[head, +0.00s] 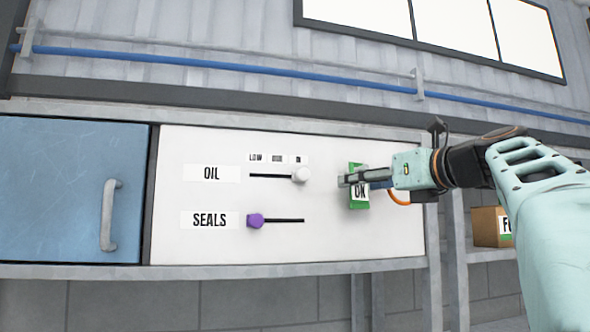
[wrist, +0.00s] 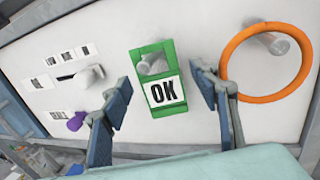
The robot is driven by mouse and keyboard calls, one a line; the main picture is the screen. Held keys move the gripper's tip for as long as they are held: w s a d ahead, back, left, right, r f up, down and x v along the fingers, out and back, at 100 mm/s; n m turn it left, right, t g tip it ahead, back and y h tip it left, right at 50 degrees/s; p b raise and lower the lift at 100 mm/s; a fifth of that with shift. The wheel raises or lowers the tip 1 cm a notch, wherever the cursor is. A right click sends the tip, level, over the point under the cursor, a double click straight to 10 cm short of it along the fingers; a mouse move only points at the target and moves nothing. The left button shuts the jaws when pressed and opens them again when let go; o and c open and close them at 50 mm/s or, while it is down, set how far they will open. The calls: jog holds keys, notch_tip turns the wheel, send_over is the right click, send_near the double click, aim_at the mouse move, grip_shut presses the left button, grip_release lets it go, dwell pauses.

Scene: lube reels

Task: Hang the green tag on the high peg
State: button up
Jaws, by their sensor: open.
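The green tag with a white OK label (wrist: 165,109) hangs on a grey peg (wrist: 153,65) that shows through its upper opening. In the head view the tag (head: 359,206) is partly hidden behind my gripper (head: 346,181). My gripper is open; in the wrist view its two blue-padded fingers (wrist: 162,84) stand to the left and right of the tag, with visible gaps on both sides. A second peg (wrist: 268,43) sticks out to the right. I cannot tell which peg is the high one.
An orange ring (wrist: 229,74) hangs on the second peg, close to my right finger. On the white panel (head: 330,240) are a white OIL slider knob (head: 300,175) and a purple SEALS knob (head: 255,221). A blue door (head: 60,190) is at left, a cardboard box (head: 487,227) at right.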

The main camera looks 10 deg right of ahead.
jog(key=shift+r, duration=4.5)
jog(key=shift+r, duration=0.1)
